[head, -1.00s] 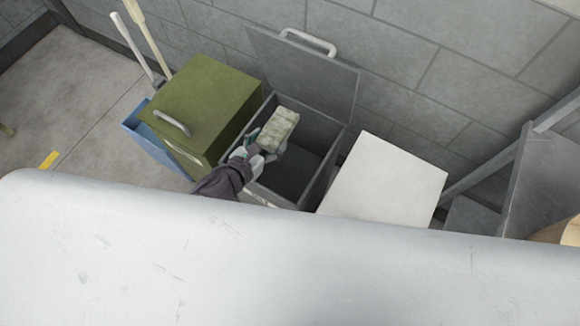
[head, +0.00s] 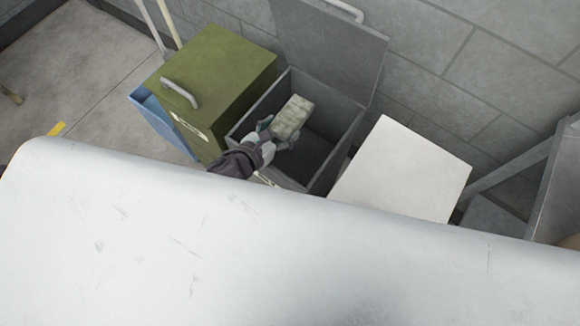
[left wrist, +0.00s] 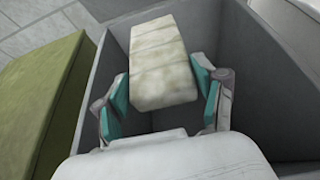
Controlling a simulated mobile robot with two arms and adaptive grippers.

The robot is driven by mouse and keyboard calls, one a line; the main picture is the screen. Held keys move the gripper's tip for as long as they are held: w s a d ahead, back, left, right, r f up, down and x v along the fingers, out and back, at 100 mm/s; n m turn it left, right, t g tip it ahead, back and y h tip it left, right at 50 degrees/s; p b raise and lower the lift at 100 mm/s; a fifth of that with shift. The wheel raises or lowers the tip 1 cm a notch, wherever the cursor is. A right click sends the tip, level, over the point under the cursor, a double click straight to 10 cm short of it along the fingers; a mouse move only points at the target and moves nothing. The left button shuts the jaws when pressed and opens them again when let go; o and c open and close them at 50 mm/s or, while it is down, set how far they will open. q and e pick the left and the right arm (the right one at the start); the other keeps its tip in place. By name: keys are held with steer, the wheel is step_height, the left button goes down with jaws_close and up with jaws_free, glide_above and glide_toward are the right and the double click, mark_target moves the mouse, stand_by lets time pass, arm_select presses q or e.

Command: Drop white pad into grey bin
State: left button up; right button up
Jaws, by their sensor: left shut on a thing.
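The white pad (head: 294,114), a pale block with greenish-grey stains, is held over the open grey bin (head: 345,145). My left gripper (head: 279,134) is shut on the pad's near end. In the left wrist view the pad (left wrist: 160,62) sits between the teal-padded fingers (left wrist: 163,92), with the bin's walls (left wrist: 262,75) around it and the dark inside below. The bin's hinged lid (head: 330,45) stands raised against the wall. The bin's lower front is hidden by the white surface in front. My right gripper is not in view.
A closed green bin (head: 215,85) stands directly left of the grey bin, with a blue container (head: 160,118) beyond it. A white box-like top (head: 405,170) is close on the right. A broad white surface (head: 230,240) fills the foreground. A block wall is behind.

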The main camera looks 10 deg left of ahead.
arm_select(q)
steer(key=o, duration=1.2)
steer(key=shift+s, duration=0.1)
steer(key=v, duration=1.2)
